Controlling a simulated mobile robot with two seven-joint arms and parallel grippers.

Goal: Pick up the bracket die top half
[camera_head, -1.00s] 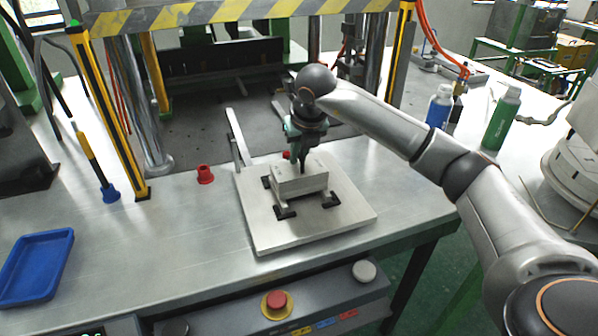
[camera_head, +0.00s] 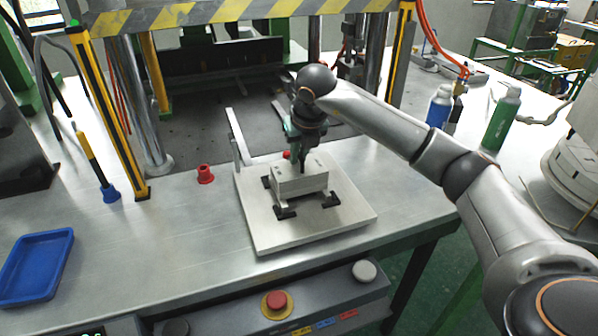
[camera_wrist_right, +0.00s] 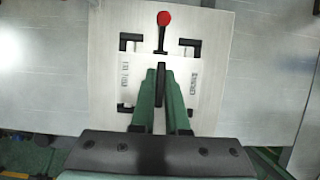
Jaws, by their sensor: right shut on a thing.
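The bracket die top half (camera_head: 303,183) is a silvery block on the square metal plate (camera_head: 300,235), between black corner stops. My right gripper (camera_head: 302,170) points down onto the block's top and is shut on part of it. In the right wrist view, the green fingers of the right gripper (camera_wrist_right: 162,75) reach over the middle of the die (camera_wrist_right: 190,90). My left gripper does not show.
A lever with a red knob (camera_wrist_right: 164,18) stands at the plate's far edge. A red cap (camera_head: 205,174) and a blue tray (camera_head: 35,265) are to the left. Yellow-black press posts (camera_head: 112,130) rise behind. Two bottles (camera_head: 500,120) stand at right.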

